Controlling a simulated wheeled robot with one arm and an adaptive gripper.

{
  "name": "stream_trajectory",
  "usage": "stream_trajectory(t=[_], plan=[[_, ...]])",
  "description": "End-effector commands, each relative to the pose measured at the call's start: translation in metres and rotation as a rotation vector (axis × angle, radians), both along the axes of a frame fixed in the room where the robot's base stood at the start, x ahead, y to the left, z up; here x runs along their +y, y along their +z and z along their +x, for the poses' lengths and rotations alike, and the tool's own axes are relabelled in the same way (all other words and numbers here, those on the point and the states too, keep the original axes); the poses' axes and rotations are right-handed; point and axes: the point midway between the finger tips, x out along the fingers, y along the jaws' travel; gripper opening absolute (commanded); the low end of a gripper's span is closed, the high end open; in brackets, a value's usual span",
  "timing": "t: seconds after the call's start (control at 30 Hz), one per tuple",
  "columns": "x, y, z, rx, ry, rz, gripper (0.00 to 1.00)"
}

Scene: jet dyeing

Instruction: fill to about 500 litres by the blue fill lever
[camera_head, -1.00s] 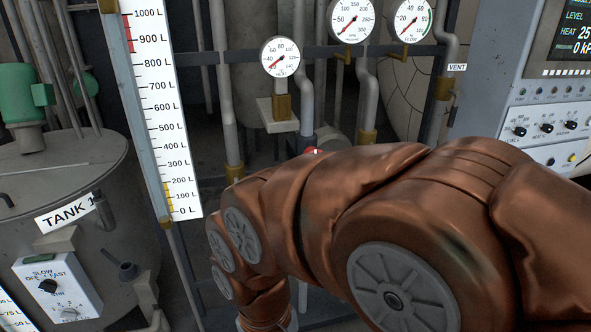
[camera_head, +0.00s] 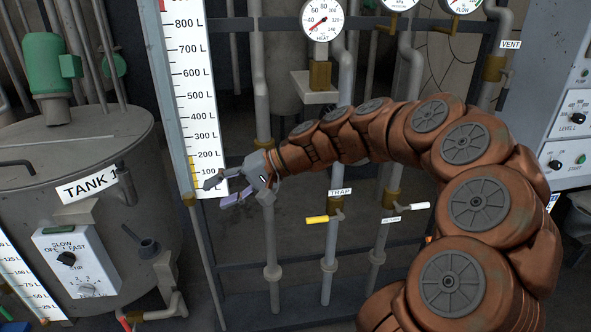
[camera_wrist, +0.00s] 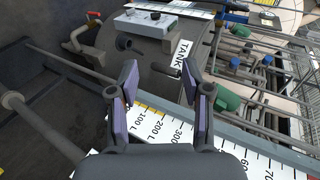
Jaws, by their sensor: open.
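The tall white level scale (camera_head: 197,100) stands left of centre in the head view, marked in litres, with a yellow band beside its low marks. I cannot make out a liquid level on it. My gripper (camera_head: 218,192) is open and empty in front of the scale's lower end, hiding the lowest mark. In the wrist view the two purple-padded fingers of my gripper (camera_wrist: 160,80) are spread apart, with the scale (camera_wrist: 180,132) beyond them. I cannot make out the blue fill lever in the head view. Small blue parts (camera_wrist: 235,63) show on pipes in the wrist view, but I cannot tell what they are.
Tank 1 (camera_head: 60,150) stands at the left with a stir control box (camera_head: 75,262). A yellow lever (camera_head: 318,219) under the TRAP label and a white lever (camera_head: 420,205) sit on pipes right of my gripper. A control panel (camera_head: 570,130) is at the right.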

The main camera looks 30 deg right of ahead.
Motion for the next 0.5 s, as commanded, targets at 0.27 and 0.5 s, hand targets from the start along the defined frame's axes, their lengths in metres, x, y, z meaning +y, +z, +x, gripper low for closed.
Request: stream_trajectory(t=[0.27, 0.5], plan=[[-0.179, -0.035, 0.073, -0.100, -0.424, 0.270, 0.49], [-0.288, -0.070, 0.076, -0.139, -0.661, 0.372, 0.49]])
